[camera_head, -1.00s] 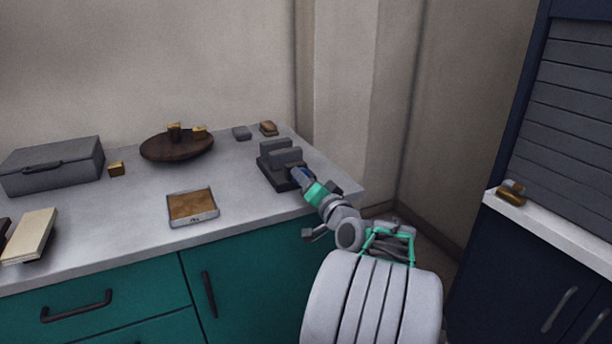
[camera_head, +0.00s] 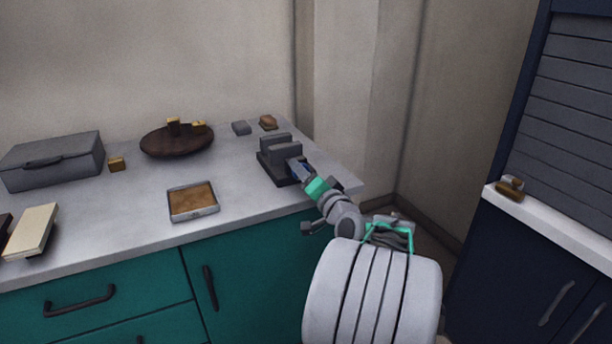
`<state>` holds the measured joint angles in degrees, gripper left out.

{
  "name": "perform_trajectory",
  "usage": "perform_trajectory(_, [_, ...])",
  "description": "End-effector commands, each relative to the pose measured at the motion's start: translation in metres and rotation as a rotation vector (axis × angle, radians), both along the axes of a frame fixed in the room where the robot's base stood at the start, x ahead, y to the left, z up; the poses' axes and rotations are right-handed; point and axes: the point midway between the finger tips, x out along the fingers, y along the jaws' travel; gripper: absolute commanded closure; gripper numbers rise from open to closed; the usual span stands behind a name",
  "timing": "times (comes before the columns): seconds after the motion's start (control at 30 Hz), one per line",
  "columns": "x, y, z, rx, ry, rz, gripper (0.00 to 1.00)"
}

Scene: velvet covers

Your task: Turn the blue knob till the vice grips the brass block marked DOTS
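The dark grey vice (camera_head: 281,147) stands near the right end of the counter, with two upright jaws. A small bit of the blue knob (camera_head: 305,168) shows on its near right side, mostly hidden by my gripper (camera_head: 299,172). My gripper is at the knob; its fingers are too small and covered to tell how far they are closed. I cannot make out a block between the jaws. Small brass blocks lie on the dark round dish (camera_head: 160,150), and another brass block (camera_head: 116,164) is on the counter beside the grey box. No DOTS mark is readable.
A grey box (camera_head: 52,160) and a pale book (camera_head: 32,230) are at the left. A cork-lined tray (camera_head: 193,216) lies near the front edge. A grey block (camera_head: 241,128) and a brown piece (camera_head: 268,122) sit behind the vice. A wall rises beyond the counter's right end.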

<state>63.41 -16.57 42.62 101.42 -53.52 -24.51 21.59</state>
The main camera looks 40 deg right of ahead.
Motion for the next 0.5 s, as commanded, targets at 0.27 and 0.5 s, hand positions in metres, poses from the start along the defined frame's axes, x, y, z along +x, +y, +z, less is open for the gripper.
perform_trajectory(0.27, [-0.003, 0.001, 0.0, 0.0, 0.0, 0.0, 0.35])
perform_trajectory(0.5, [-0.046, 0.011, 0.001, 0.0, 0.001, -0.006, 0.35])
